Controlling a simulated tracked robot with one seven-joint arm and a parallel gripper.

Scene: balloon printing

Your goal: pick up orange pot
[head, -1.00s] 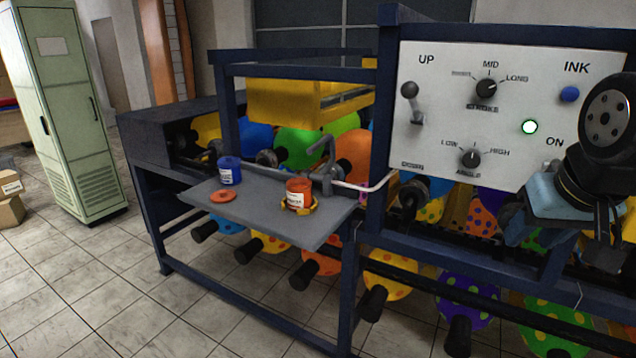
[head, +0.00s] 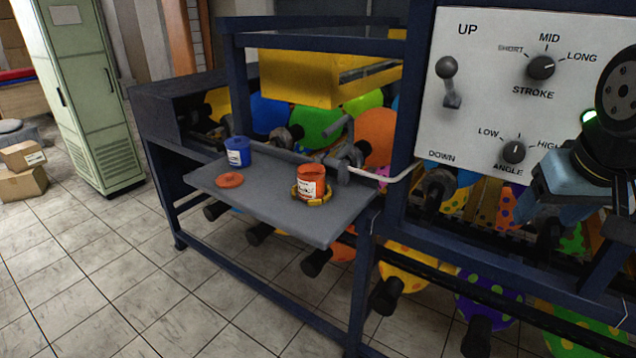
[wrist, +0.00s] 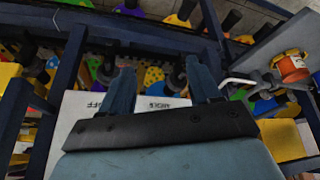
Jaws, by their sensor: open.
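The orange pot (head: 311,181) stands upright on a grey shelf (head: 265,211), inside or against a yellow ring (head: 326,199) at its base. It has a white label. In the wrist view the orange pot (wrist: 292,68) shows at the far right, outside the span of the fingers. My gripper (wrist: 162,78) is open and empty, its two blue-grey fingers spread apart. In the head view my wrist is at the right, in front of the control panel, well to the right of the pot; the fingertips are hard to make out there.
A blue pot (head: 238,152) and an orange disc (head: 230,180) lie left on the shelf. A grey bent fitting (head: 345,150) and a white pipe (head: 392,178) are close behind the pot. A dark blue frame post (head: 408,110) and the control panel (head: 480,80) stand between pot and wrist.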

